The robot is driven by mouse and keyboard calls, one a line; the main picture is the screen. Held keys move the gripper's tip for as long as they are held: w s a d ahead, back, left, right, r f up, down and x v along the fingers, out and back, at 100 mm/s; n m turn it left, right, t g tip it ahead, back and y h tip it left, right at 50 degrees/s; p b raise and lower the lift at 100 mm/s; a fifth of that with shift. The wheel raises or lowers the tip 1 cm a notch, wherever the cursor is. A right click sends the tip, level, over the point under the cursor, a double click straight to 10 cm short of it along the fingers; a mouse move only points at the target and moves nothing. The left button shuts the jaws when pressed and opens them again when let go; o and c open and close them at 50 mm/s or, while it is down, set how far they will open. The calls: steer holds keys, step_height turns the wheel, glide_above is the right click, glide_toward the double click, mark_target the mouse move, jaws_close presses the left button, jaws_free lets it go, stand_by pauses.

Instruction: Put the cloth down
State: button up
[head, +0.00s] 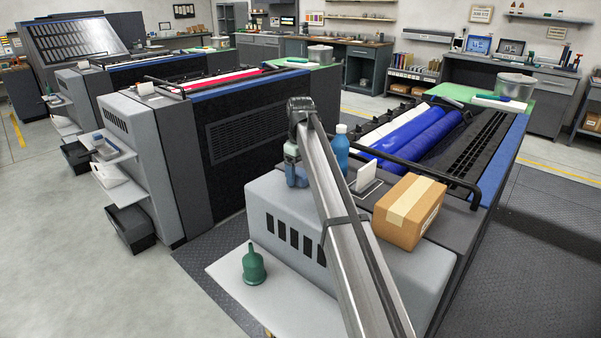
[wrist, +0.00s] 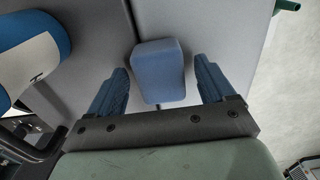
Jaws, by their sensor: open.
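A blue block-like bundle, seemingly the folded cloth (wrist: 160,72), shows in the wrist view on or just above a grey surface. My gripper (wrist: 161,70) is open, with one blue finger on each side of the cloth. A gap shows between each finger and the cloth, so they look apart. In the head view my gripper (head: 296,172) points down at the left end of the near press's grey housing (head: 262,212). The cloth cannot be told apart from the blue fingers there.
A blue bottle (head: 341,152) stands right of my gripper; a cardboard box (head: 409,210) sits farther right. A green funnel (head: 254,264) stands on the pale lower shelf (head: 226,276). Blue rollers (head: 412,140) and a black rail lie behind the box.

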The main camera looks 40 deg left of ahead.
mark_target(300, 171)
steer(key=shift+r, duration=0.1)
step_height(300, 171, up, 12)
stand_by(0.6)
